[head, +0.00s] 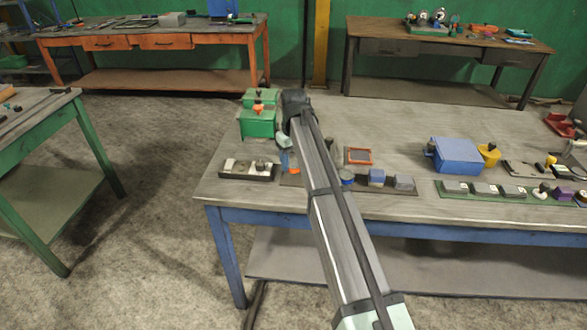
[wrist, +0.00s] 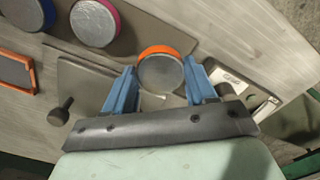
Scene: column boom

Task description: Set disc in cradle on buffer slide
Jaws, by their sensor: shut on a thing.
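My gripper (wrist: 163,82) has two blue fingers, shut on a disc (wrist: 160,72) with a grey face and an orange rim. In the head view the gripper (head: 288,163) is over the left part of the near table, partly hidden by my arm, with the orange disc (head: 293,171) low at its tips. A flat grey-brown plate (wrist: 85,75) lies beside and under the fingers, with a dark knob (wrist: 60,112) near it. I cannot tell for sure which part is the cradle or the buffer slide. Whether the disc touches anything below is unclear.
Discs with pink (wrist: 95,23) and blue (wrist: 22,14) rims lie nearby. An orange-framed square (head: 359,156), a dark tray with pale parts (head: 236,167), a green box (head: 258,124) and a blue box (head: 456,155) stand on the table. Bare tabletop lies behind the orange-framed square.

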